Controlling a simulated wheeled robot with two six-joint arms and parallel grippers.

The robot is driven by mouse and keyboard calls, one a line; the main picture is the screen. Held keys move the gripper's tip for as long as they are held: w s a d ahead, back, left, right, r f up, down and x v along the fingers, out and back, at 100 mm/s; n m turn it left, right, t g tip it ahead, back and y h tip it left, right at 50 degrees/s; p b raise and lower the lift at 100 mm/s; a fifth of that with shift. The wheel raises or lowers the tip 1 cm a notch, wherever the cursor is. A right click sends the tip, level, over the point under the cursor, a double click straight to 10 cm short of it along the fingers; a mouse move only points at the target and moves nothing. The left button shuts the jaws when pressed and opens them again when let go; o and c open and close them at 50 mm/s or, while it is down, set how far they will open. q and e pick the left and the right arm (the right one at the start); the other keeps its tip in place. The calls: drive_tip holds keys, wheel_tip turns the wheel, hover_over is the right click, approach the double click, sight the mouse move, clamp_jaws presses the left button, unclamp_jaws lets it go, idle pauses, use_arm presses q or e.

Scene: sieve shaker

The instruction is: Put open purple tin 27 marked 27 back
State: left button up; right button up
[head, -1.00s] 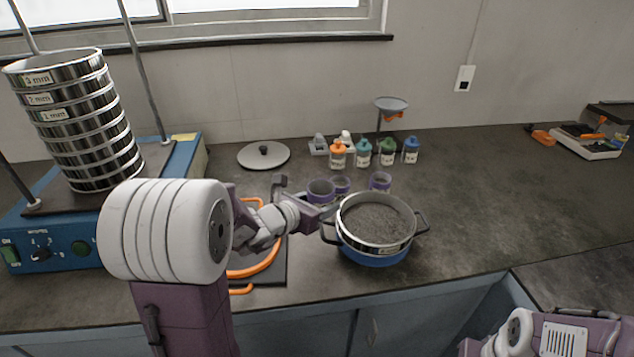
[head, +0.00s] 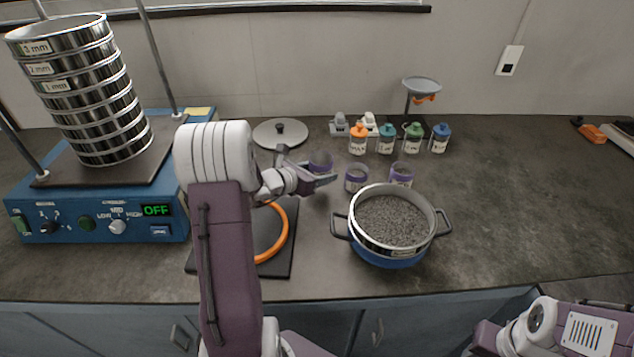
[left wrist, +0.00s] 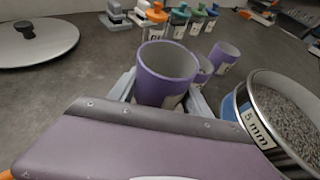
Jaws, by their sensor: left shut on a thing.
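My left gripper (head: 326,177) is shut on an open purple tin (head: 320,162) and holds it upright behind and left of the sieve pan. In the left wrist view the held tin (left wrist: 166,75) stands between the fingers; its lidless mouth faces up and its inside looks pale and empty. Its number cannot be read. Two more purple tins stand on the bench to its right, one nearer (head: 356,177) and one farther right (head: 401,174). They also show behind the held tin in the left wrist view. My right gripper is out of view; only part of that arm shows.
A sieve of grey grains (head: 392,221) sits on a blue pan with handles. A grey lid (head: 280,132) lies behind the gripper. Several capped bottles (head: 386,140) stand at the back. The shaker (head: 100,219) with stacked sieves is left. The right bench is largely clear.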

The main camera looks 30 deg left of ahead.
use_arm(q)
drive_tip(key=shift+w+a+f, duration=0.4)
drive_tip(key=shift+a+f, duration=0.1)
drive_tip(key=shift+a, duration=0.2)
wheel_tip(320, 180, down, 4)
drive_tip(key=shift+s+r+b, duration=0.1)
drive_tip(key=shift+b, duration=0.5)
drive_tip(key=o, duration=1.5)
drive_tip(key=shift+f, duration=0.2)
drive_tip(key=shift+c, duration=0.2)
